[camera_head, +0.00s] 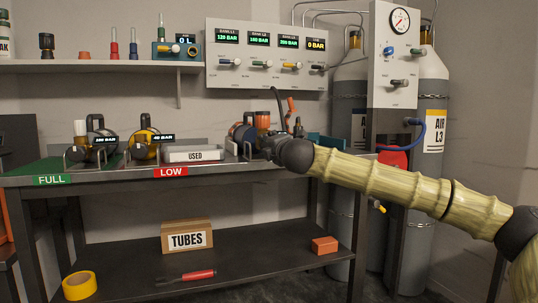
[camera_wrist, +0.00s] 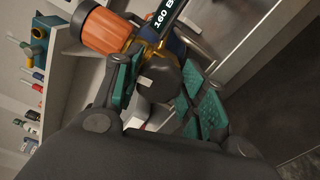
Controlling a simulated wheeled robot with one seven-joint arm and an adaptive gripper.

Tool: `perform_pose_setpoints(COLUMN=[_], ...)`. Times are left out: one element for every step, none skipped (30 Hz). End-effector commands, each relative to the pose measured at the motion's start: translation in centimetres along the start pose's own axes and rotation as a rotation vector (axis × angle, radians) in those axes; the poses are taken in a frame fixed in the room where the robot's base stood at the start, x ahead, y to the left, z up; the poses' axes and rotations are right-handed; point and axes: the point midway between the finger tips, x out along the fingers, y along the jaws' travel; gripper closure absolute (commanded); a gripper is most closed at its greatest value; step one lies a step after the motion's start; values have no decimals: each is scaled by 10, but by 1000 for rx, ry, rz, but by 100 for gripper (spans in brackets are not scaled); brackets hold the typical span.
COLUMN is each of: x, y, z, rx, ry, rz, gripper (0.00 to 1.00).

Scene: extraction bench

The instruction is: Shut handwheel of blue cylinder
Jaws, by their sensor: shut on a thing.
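The blue cylinder (camera_head: 237,131) lies on the bench at the right end of the row, partly hidden behind my gripper (camera_head: 270,146). In the wrist view, its dark round handwheel (camera_wrist: 162,80) with a pale mark sits between the teal finger pads of my gripper (camera_wrist: 160,92), which is shut on it. A brass valve joins the handwheel to an orange cap (camera_wrist: 112,32) and a display reading "160 B" (camera_wrist: 166,14), its end cut off. How far the handwheel is turned cannot be told.
A white "USED" tray (camera_head: 196,155) stands left of the blue cylinder. A yellow cylinder (camera_head: 144,151) and a dark one (camera_head: 80,154) lie further left. A gauge panel (camera_head: 392,60) and tall grey cylinders (camera_head: 433,75) stand right. My arm crosses the bench's right end.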

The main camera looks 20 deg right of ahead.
Motion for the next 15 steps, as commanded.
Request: perform_pose_setpoints(x=[0,0,0,0,0,0,0,0,0,0,0,0,0,0,0], y=[-4,-4,-4,-4,-3,-3,-3,-3,-3,-3,-2,-2,-2,-2,-2], z=[-2,-1,-1,-1,-1,-1,-1,-1,-1,0,0,0,0,0,0], rx=[21,34,49,59,67,78,84,90,96,99,102,105,106,107,108], ry=[0,0,1,1,1,1,0,0,0,0,0,0,0,0,0], rz=[-2,-2,-2,-2,-2,-2,-2,-2,-2,-2,-2,-2,-2,-2,-2], gripper=[82,82,82,82,82,82,82,82,82,82,82,82,82,82,82])
